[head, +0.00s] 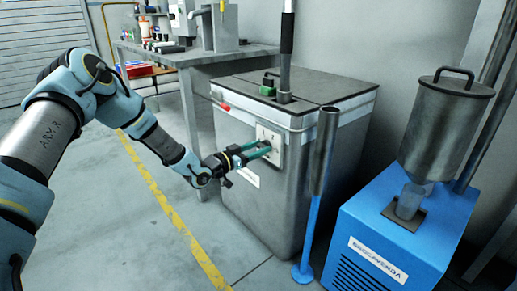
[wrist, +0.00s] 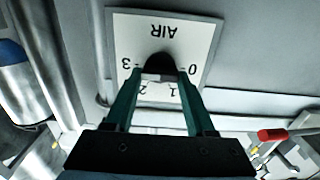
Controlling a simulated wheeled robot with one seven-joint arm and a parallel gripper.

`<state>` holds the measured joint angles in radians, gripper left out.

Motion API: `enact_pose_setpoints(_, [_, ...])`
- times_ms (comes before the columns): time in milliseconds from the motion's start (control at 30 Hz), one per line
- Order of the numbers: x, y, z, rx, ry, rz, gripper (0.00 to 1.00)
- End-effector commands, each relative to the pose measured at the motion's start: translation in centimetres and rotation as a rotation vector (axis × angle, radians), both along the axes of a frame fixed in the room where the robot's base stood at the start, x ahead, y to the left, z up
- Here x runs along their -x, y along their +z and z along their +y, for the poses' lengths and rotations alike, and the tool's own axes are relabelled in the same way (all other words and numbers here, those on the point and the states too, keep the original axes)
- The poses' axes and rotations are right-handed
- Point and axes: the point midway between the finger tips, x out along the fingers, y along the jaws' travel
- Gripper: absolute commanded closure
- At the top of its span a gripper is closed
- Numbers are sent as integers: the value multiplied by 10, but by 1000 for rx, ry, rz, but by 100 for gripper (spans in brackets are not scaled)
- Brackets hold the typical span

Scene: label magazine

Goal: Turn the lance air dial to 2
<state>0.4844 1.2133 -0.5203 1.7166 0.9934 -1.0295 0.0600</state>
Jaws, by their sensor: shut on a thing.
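The air dial is a dark round knob (wrist: 160,63) on a white plate (wrist: 190,28) printed AIR, upside down in the wrist view, with the marks 0, 1, 2 and 3 around it. In the head view the plate (head: 277,134) is on the front of the grey metal cabinet. My gripper (head: 268,149) reaches it from the left. In the wrist view my gripper (wrist: 158,75) has its green fingers shut on the knob, one on each side. The fingers partly cover the scale. I cannot tell which number the knob points to.
The grey cabinet (head: 245,200) has a red-tipped handle (head: 224,106) left of the plate. A dark tube on a blue stand (head: 311,235) is close on the right, beside a blue machine (head: 400,235). A workbench (head: 190,55) is behind. The floor at left is clear.

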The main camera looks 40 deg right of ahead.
Motion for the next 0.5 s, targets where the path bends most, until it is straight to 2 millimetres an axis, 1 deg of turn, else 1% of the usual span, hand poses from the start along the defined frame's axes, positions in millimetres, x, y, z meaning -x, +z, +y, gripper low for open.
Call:
enact_pose_setpoints(267, [-1,-1,0,-6,1,81,100])
enact_pose_setpoints(500, [-2,-1,1,-15,2,260,100])
